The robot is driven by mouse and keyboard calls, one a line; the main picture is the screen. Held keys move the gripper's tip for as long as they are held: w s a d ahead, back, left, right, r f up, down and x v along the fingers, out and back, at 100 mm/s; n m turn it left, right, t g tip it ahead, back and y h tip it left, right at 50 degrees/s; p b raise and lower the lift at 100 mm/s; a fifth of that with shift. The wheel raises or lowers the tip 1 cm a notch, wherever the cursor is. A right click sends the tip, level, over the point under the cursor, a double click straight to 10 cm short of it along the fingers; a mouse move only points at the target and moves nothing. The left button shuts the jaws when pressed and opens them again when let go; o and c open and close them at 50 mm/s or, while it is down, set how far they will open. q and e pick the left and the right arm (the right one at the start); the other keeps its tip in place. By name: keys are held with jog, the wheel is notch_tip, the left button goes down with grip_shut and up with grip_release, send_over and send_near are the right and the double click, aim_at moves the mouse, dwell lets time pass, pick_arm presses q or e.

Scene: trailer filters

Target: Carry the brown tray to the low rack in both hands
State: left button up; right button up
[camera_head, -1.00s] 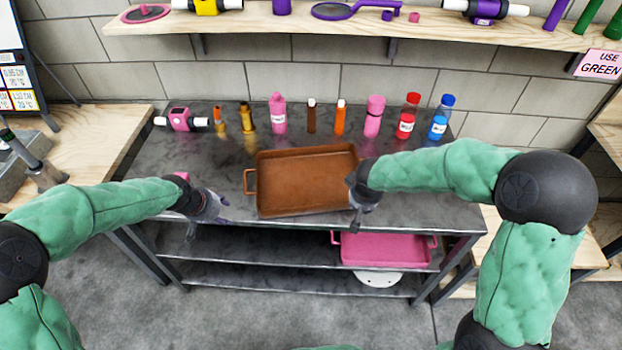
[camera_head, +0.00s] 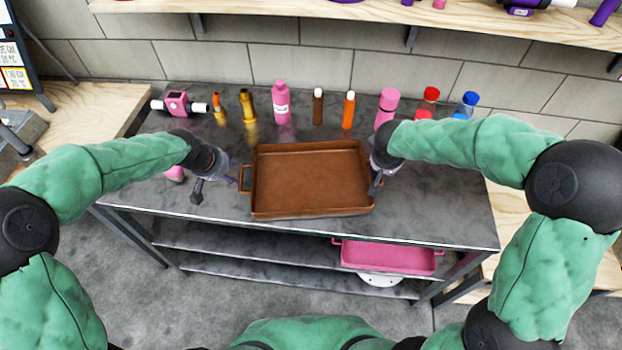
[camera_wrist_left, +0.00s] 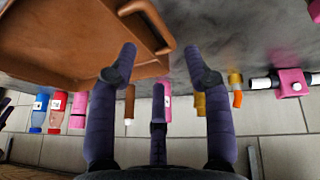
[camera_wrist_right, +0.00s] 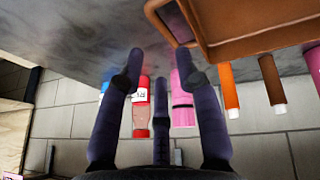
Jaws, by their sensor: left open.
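The brown tray (camera_head: 310,182) lies flat on the dark grey table, with a loop handle at each short end. My left gripper (camera_head: 220,184) is open and empty, just left of the tray's left handle (camera_head: 244,179). In the left wrist view that handle (camera_wrist_left: 150,26) lies beyond the open fingers (camera_wrist_left: 160,52), not between them. My right gripper (camera_head: 378,180) is at the tray's right end and hides that handle in the head view. In the right wrist view its fingers (camera_wrist_right: 160,55) are apart, with the handle (camera_wrist_right: 172,22) beyond the tips. I cannot tell which piece is the low rack.
Bottles, including a pink one (camera_head: 282,103) and an orange one (camera_head: 349,110), stand along the table's back. Shelves (camera_head: 240,240) under the table hold a pink tray (camera_head: 388,257). A small pink object (camera_head: 174,173) lies left of my left gripper. The table's front strip is clear.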

aim_at(241, 179)
pick_arm(q)
jog(key=x, duration=1.1)
pick_arm(e)
jog(key=x, duration=1)
jog(key=shift+w+d+f, duration=0.1)
jog(key=shift+w+f, duration=0.05)
jog(key=shift+f, duration=0.2)
pick_arm(q)
jog(key=shift+r, duration=0.1)
jog(key=c, duration=0.6)
pick_arm(e)
jog(key=c, duration=0.6)
pick_arm(q)
grip_shut()
pick_arm(e)
grip_shut()
